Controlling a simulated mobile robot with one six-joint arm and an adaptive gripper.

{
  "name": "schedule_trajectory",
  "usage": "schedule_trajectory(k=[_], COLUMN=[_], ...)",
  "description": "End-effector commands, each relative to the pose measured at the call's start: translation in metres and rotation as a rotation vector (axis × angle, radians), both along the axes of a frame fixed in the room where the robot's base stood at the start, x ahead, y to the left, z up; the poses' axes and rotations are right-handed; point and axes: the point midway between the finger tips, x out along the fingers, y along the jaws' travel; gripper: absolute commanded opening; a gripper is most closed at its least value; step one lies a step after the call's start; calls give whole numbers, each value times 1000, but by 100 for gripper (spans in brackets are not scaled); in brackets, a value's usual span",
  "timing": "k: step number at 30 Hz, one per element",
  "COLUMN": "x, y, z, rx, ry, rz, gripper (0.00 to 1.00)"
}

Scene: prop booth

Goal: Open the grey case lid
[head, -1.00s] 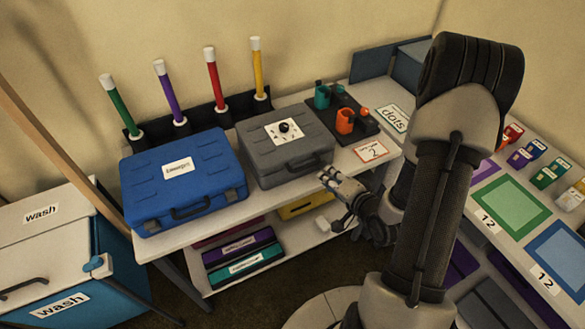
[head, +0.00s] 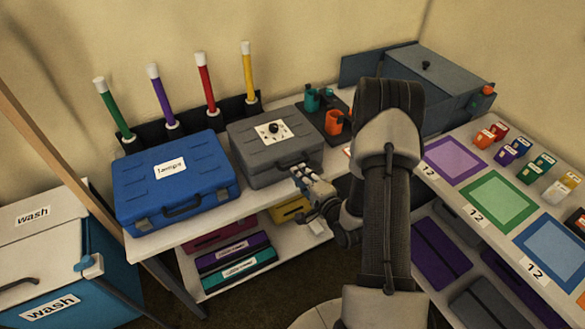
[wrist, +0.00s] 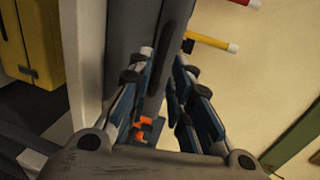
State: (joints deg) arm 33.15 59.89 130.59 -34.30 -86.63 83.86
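The grey case (head: 262,137) stands shut on the white table, right of the blue case. A white card with a round black knob (head: 273,128) is on its lid. Its dark handle (head: 290,162) is on the front face. My gripper (head: 300,172) is just in front of the case's front face, by the handle at its right part. In the wrist view the two fingers of my gripper (wrist: 164,58) are apart with a gap between them, and the grey case (wrist: 122,20) is close ahead. Contact with the case cannot be told.
The blue case (head: 172,180) stands left of the grey case. Coloured tubes (head: 206,82) stand in a dark rack behind. Teal and orange items (head: 333,122) stand to its right. A yellow case (head: 290,210) lies on the shelf below. The floor in front is clear.

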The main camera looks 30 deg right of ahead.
Motion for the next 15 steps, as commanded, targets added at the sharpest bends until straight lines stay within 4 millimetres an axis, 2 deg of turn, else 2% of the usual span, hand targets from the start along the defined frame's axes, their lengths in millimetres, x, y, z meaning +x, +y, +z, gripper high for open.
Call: schedule_trajectory(k=[1, 6, 10, 15], x=[11, 40, 53, 60], y=[2, 2, 2, 2], z=[-3, -9, -12, -13], rx=[-3, -2, -1, 0], ry=[-3, -1, 0, 0], rz=[5, 2, 1, 0], gripper=[19, 19, 19, 19])
